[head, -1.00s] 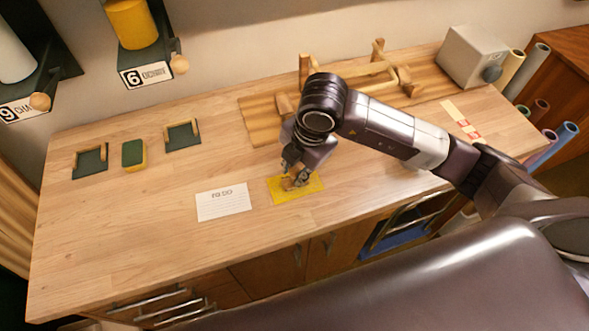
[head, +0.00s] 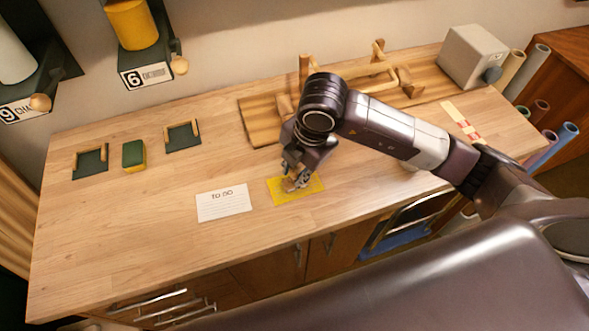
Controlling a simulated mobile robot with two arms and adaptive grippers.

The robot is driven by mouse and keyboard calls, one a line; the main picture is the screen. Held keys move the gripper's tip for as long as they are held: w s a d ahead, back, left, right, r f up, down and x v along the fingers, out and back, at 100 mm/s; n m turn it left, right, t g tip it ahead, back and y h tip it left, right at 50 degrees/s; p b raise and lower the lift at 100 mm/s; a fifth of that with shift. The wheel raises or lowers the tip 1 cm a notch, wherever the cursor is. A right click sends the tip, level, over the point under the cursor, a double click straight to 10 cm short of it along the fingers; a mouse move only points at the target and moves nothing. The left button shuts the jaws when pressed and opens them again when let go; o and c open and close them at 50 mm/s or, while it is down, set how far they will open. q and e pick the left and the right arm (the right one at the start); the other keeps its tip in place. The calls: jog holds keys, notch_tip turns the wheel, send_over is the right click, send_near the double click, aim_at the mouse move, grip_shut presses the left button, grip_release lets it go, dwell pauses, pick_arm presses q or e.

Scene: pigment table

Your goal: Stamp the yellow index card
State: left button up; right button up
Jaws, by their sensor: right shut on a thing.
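The yellow index card (head: 312,186) lies flat on the wooden table, just right of a white card headed "TO DO" (head: 223,203). My right gripper (head: 293,179) is over the yellow card, pointing down. It is shut on a small wooden-coloured thing, probably the stamp (head: 289,186), which is mostly hidden by the fingers. The stamp is at or just above the card; I cannot tell if it touches. No mark on the card can be made out. My left gripper is not in view.
A green and yellow sponge (head: 134,154) lies between two dark pads with wooden holders (head: 90,161) (head: 183,136) at the left. A wooden rack (head: 262,122) stands behind my right arm, and a grey box (head: 474,57) at the back right. The table's front left is clear.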

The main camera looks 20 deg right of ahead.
jog(key=shift+w+a+p+v, duration=0.1)
jog(key=shift+w+p+v, duration=0.15)
jog(key=shift+p+v, duration=0.65)
jog(key=shift+w+a+p+v, duration=0.2)
jog(key=shift+p+v, duration=0.25)
jog(key=shift+v, duration=0.9)
jog(key=shift+w+a+p+v, duration=0.1)
jog(key=shift+w+p+v, duration=0.2)
jog(key=shift+p+v, duration=0.6)
jog(key=shift+s+r, duration=0.1)
jog(key=shift+r, duration=0.25)
jog(key=shift+b, duration=0.3)
